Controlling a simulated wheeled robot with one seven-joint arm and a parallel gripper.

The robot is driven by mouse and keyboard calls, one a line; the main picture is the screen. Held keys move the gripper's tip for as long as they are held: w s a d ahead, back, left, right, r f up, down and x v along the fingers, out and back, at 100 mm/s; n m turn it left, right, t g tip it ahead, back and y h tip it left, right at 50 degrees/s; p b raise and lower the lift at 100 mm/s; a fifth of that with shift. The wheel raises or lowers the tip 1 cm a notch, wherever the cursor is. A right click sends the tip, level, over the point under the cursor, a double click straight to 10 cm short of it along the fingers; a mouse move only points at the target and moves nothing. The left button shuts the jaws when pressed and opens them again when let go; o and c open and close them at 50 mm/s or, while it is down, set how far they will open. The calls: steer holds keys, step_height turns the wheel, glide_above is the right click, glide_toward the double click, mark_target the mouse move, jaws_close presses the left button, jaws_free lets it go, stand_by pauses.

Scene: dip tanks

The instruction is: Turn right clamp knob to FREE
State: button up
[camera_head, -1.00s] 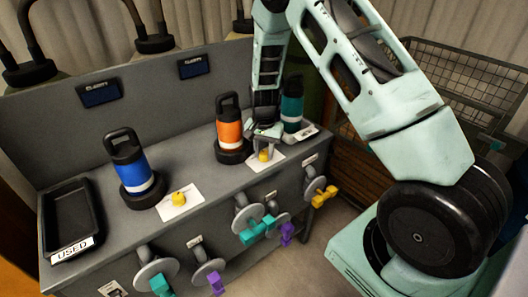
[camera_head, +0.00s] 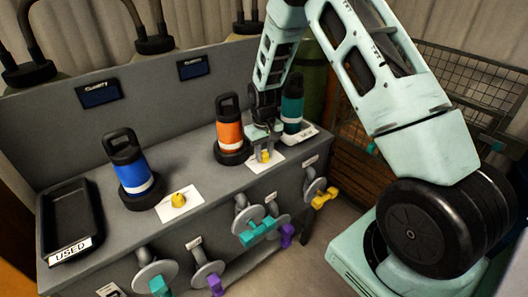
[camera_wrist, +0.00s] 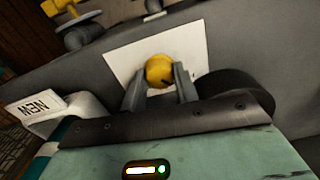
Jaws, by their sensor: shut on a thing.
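The right clamp knob is a small yellow knob (camera_head: 266,156) on a white card (camera_head: 277,161), on the bench top in front of the orange bottle. In the wrist view the yellow knob (camera_wrist: 159,71) sits between the fingertips. My gripper (camera_head: 262,154) reaches down to it and is shut on it; the fingers (camera_wrist: 160,85) stand on both sides. Any marking on the card is too small or hidden to read. The left yellow knob (camera_head: 179,200) sits on its own white card by the blue bottle.
The orange bottle (camera_head: 229,127) stands close left of my gripper, the teal bottle (camera_head: 292,105) close right. A blue bottle (camera_head: 131,167) and a black tray (camera_head: 72,215) labelled USED are at left. Several valve handles, such as a teal one (camera_head: 258,231), stick out of the bench front.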

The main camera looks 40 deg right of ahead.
mark_target(264, 153)
steer(key=shift+r+n, duration=0.1)
steer(key=shift+n, duration=0.5)
steer(key=o, duration=1)
step_height(264, 153, up, 17)
steer(key=shift+r+b, duration=0.15)
steer(key=shift+b, duration=0.4)
